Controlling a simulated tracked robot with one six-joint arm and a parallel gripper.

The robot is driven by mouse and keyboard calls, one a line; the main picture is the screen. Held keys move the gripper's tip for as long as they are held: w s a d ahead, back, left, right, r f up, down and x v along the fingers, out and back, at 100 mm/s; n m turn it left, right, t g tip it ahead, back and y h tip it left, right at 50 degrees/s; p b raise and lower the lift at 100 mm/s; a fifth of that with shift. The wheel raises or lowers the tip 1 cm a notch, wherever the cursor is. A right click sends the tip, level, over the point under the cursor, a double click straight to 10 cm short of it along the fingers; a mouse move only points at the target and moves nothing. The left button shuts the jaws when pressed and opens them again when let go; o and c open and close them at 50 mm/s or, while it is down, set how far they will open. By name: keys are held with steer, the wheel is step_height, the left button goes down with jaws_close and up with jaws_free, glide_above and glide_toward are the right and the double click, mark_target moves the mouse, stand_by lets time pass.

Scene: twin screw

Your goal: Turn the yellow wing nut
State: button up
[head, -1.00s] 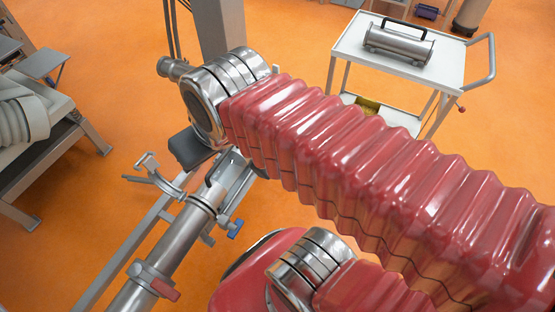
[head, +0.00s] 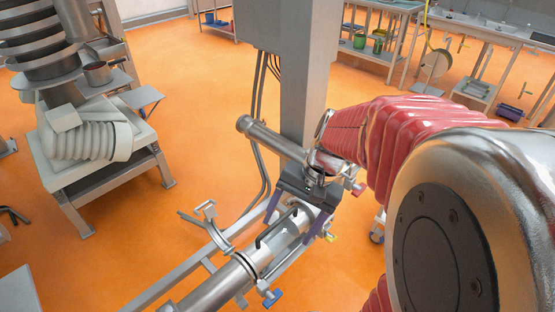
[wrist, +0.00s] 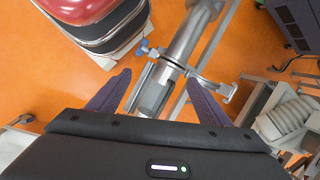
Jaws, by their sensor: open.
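The yellow wing nut (head: 331,238) is a small yellow spot in the head view, just right of my gripper's right finger, at the side of the metal trough. I cannot make out its angle or whether the finger touches it. My gripper (head: 289,230) is open and empty, its purple fingers pointing down on either side of the trough's open end and black handle (head: 274,226). In the wrist view my gripper (wrist: 158,88) is spread around the trough (wrist: 153,96). The yellow wing nut does not show in that view.
A blue wing nut (head: 272,297) sits lower on the steel tube (head: 222,287); it also shows in the wrist view (wrist: 143,49). A red knob (head: 358,188) is beside my wrist. A grey column (head: 308,90) stands behind. An open clamp (head: 212,228) lies left of the trough.

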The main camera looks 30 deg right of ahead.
steer(key=s+d+f+m+t+y, duration=0.1)
steer(key=d+f+m+t+y, duration=0.8)
steer(key=d+f+m, duration=1.25)
steer(key=m+t+h, duration=0.7)
steer(key=m, duration=0.2)
glide_toward(335, 240)
steer(key=s, duration=0.3)
steer(key=shift+w+d, duration=0.15)
steer(key=shift+d, duration=0.2)
steer(key=shift+w, duration=0.15)
steer(key=shift+r+x, duration=0.2)
steer(key=shift+x, duration=6.6)
steer(key=shift+c, duration=0.4)
